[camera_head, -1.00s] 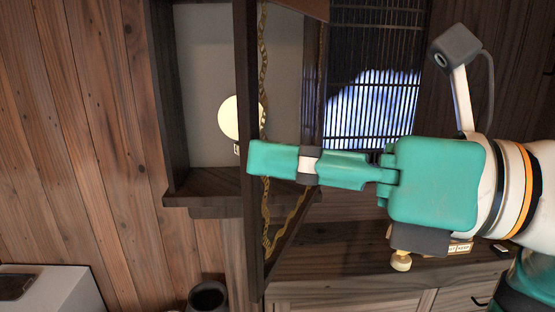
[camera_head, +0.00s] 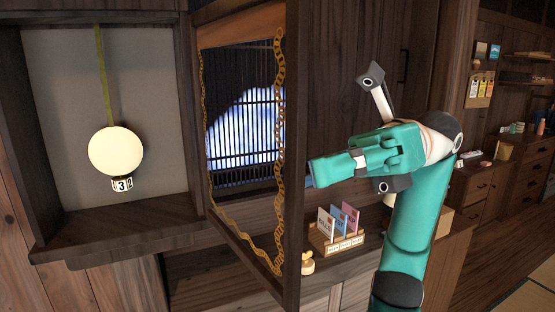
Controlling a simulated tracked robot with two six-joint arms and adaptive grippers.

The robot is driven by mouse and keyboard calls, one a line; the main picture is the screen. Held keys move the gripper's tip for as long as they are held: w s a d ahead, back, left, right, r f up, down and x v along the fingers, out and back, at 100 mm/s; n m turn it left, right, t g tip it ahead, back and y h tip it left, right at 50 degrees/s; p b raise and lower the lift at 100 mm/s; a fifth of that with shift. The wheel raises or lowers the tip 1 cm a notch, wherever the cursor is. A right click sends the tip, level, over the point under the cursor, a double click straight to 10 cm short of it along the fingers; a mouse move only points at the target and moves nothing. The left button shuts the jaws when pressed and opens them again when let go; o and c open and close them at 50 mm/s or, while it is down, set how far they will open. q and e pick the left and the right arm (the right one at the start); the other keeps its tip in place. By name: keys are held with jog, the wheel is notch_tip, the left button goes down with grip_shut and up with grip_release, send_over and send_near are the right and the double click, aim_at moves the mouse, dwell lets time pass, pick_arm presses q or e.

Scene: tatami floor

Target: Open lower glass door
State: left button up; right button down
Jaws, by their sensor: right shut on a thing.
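The glass door (camera_head: 293,120) has a dark wooden frame and a clear pane with gold wavy trim along its edges. It stands swung open from the lit cabinet, and a slatted panel shows through its pane. The open cabinet (camera_head: 65,60) holds a glowing round lamp (camera_head: 116,152) hanging on a green cord, with a small number block under it. My right gripper (camera_head: 314,174) is shut on the door's outer edge; its fingertips are partly hidden, so the exact grip is unclear. My left gripper is not in view.
Below and behind the door, a counter bears a wooden card stand (camera_head: 335,238) with several cards and a small yellowish knobbed object (camera_head: 307,263). Drawers (camera_head: 480,187) and shelves line the right side. Tatami floor shows at the lower right.

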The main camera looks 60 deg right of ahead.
jog(key=shift+s+d+r+n+g+y+p, duration=0.15)
jog(key=shift+d+n+g+y+p, duration=0.25)
jog(key=shift+d, duration=0.35)
jog(key=shift+s+d+n+g+y+p, duration=0.1)
jog(key=shift+s+d+n+g+p, duration=0.1)
jog(key=shift+d+g, duration=0.4)
jog(key=shift+s+d+r+n+g+y+p, duration=0.1)
jog(key=shift+d+n+g+y+p, duration=0.15)
jog(key=shift+d, duration=0.6)
jog(key=c, duration=1.1)
grip_release()
jog(key=shift+a+f, duration=0.1)
jog(key=shift+f, duration=0.05)
jog(key=v, duration=0.7)
jog(key=shift+d, duration=0.25)
